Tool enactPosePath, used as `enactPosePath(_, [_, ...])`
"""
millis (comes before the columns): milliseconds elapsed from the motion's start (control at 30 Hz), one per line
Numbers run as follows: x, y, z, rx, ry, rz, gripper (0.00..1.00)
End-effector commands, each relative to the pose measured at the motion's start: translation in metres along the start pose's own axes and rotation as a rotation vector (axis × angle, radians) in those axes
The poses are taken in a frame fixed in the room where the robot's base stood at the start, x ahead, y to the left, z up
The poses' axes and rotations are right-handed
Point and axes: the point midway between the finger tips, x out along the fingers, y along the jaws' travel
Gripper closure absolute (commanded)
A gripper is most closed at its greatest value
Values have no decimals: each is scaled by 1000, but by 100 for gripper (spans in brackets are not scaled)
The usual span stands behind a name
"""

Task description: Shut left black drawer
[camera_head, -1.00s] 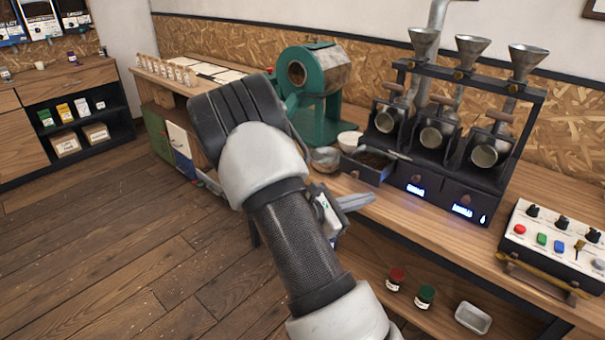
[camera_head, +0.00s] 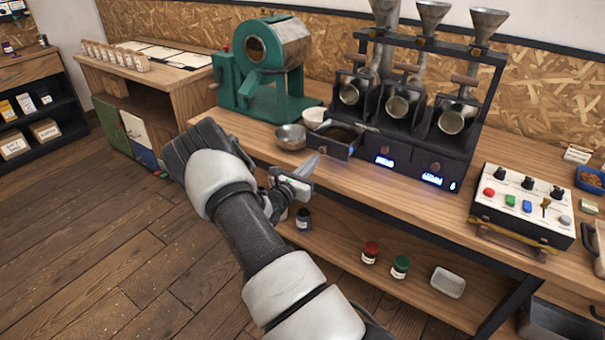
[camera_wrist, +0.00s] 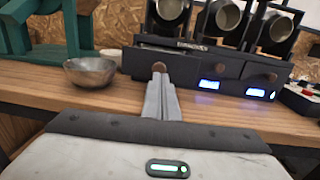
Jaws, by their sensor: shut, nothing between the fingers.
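The left black drawer (camera_head: 333,142) stands pulled out from the left end of the black dispenser unit (camera_head: 410,160), with dark contents showing inside. In the wrist view, the drawer's front (camera_wrist: 143,66) and its round wooden knob (camera_wrist: 159,68) face me. My gripper (camera_head: 311,162) is shut and empty, its fingers pointing at the drawer front just below and before it. In the wrist view the fingertips (camera_wrist: 159,76) overlap the lower part of the knob; I cannot tell if they touch. The other drawers of the unit look closed.
A metal bowl (camera_head: 291,137) sits just left of the drawer, with a white bowl (camera_head: 314,115) behind it. A green roaster (camera_head: 265,80) stands further left. A control box (camera_head: 522,207) is at right. Jars (camera_head: 371,252) and a tray (camera_head: 448,282) are on the lower shelf.

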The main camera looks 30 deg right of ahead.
Motion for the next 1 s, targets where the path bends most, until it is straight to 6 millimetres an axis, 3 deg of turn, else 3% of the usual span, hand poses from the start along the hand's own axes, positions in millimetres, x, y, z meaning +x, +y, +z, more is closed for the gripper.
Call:
enactPosePath(233, [28, 0, 0, 1, 0, -1, 100])
enactPosePath(733, [37, 0, -2, 1, -1, -1, 100])
enactPosePath(867, [64, -2, -6, 2, -3, -2, 100])
enactPosePath(1000, [104, -5, -9, 4, -4, -3, 100])
